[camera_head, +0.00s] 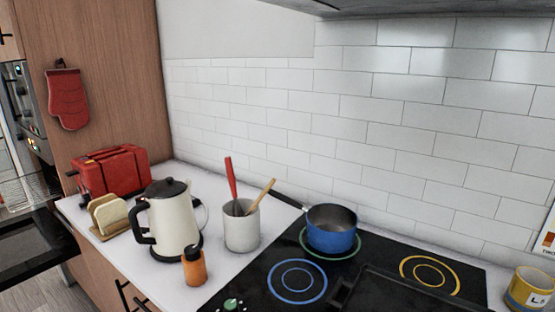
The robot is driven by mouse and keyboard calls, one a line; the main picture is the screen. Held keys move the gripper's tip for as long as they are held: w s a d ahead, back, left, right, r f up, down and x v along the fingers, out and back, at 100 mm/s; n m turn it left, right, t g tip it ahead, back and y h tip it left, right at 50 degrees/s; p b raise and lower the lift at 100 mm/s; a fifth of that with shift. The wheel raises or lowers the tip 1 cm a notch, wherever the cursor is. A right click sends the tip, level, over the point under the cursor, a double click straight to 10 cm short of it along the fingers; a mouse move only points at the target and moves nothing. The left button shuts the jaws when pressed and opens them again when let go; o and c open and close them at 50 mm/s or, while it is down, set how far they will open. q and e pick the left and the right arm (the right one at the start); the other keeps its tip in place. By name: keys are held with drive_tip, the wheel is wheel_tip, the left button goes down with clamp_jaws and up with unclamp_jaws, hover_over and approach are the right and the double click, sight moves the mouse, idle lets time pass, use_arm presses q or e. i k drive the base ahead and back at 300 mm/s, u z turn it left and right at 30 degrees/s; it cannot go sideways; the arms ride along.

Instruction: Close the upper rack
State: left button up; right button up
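A wire rack (28,192) sticks out of the built-in oven (24,100) at the far left edge of the head view. Its left part is cut off by the picture edge. The oven door (38,248) is folded down open below the rack. Whether there is another rack cannot be seen. Neither of my grippers shows in this view.
The counter (225,268) lies right of the oven. It bears a red toaster (112,170), a toast holder (110,215), a kettle (172,220), a utensil crock (241,228) and an orange bottle (194,268). A blue pot (331,233) stands on the cooktop (238,285).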

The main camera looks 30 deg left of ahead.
sight(2, 201)
drive_tip(key=u, duration=0.4)
drive_tip(key=k, duration=0.95)
drive_tip(key=u, duration=2.2)
drive_tip(key=i, duration=2.75)
